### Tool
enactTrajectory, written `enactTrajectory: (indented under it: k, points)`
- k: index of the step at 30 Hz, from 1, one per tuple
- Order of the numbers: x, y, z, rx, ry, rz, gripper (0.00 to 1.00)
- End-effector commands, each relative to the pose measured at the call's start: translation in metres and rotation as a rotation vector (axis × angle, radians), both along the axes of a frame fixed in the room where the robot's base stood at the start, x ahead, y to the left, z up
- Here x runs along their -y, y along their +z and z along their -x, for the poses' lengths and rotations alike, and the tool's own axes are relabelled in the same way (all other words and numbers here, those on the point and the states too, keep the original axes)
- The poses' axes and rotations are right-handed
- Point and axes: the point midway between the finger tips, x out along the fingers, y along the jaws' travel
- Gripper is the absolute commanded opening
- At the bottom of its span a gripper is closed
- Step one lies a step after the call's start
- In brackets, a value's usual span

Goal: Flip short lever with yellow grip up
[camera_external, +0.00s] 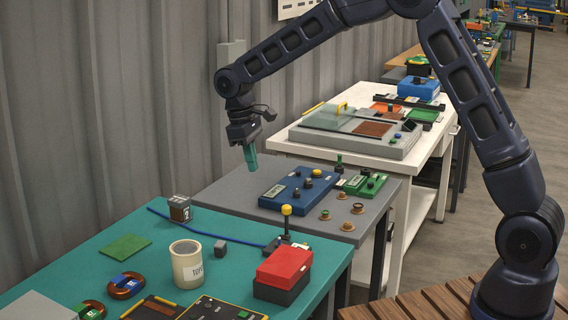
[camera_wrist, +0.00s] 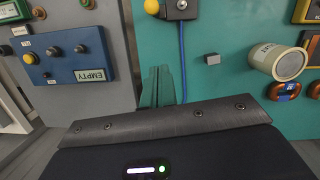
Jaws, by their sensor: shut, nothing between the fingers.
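The short lever with a yellow ball grip (camera_external: 286,209) stands on the near teal table by its right back edge, its dark stem rising from a small base.
A blue panel (camera_external: 290,190) with knobs sits on the grey table behind. A red-topped box (camera_external: 285,266) stands just in front of the lever. A cream can (camera_external: 187,265), a grey cube (camera_external: 220,248) and a blue cable (camera_external: 205,232) lie to the left.

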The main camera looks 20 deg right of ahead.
Motion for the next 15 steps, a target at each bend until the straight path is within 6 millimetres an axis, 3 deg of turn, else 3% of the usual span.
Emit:
enactTrajectory:
  k: [5,15]
  points:
    - [0.003,-0.015,0.002,-0.001,0.000,0.002,0.00]
    - [0.012,-0.072,0.009,-0.003,0.001,0.002,0.00]
